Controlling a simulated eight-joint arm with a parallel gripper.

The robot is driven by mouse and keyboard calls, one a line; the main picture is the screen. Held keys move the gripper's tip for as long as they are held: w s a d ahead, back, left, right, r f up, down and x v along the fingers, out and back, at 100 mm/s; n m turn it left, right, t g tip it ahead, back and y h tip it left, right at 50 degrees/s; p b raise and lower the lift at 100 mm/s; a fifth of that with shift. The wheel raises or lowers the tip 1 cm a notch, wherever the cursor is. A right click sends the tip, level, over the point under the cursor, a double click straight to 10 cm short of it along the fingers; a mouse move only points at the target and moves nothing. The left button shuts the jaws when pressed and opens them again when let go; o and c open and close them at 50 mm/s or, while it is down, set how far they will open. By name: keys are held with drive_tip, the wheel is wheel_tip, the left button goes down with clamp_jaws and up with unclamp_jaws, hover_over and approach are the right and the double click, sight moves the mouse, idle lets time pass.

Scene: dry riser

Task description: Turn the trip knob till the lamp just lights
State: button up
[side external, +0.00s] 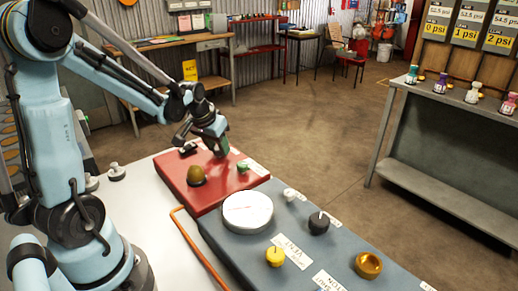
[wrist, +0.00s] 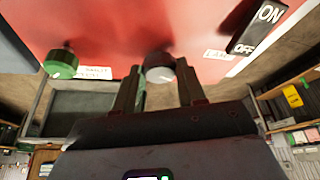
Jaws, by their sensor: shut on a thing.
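My gripper (side external: 212,146) is low over the back of the red panel (side external: 222,190) in the side view. In the wrist view, its two fingers (wrist: 159,84) stand on either side of a dark grey round knob with a pale mark (wrist: 158,68) and are shut on it. This knob is hidden behind my gripper in the side view. I cannot read a name that marks it as the trip knob. A green knob (wrist: 61,64) sits on the red panel to its left, and also shows in the side view (side external: 242,167). An olive dome (side external: 196,174), possibly the lamp, shows no clear glow.
An ON/OFF plate (wrist: 257,28) is at the wrist view's upper right. A blue-grey panel (side external: 300,240) carries a white round gauge (side external: 247,211), a black knob (side external: 318,223), a yellow knob (side external: 275,256) and a brass knob (side external: 368,265). An orange hose (side external: 197,250) runs alongside.

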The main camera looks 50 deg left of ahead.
drive_tip(key=o, duration=1.1)
drive_tip(key=shift+r, duration=0.1)
drive_tip(key=shift+v, duration=5.95)
drive_tip(key=shift+s, duration=0.1)
drive_tip(key=s+d+f+m+t, duration=0.1)
drive_tip(key=d, duration=0.4)
drive_tip(key=s+d+f+m+t+h, duration=0.1)
drive_tip(key=d+m, duration=0.1)
drive_tip(key=d, duration=0.4)
drive_tip(key=s+d+f+m+t, duration=0.1)
drive_tip(key=d, duration=0.4)
drive_tip(key=shift+d+f+m+h, duration=0.25)
drive_tip(key=shift+f+m+h, duration=0.05)
drive_tip(key=shift+f+h, duration=0.1)
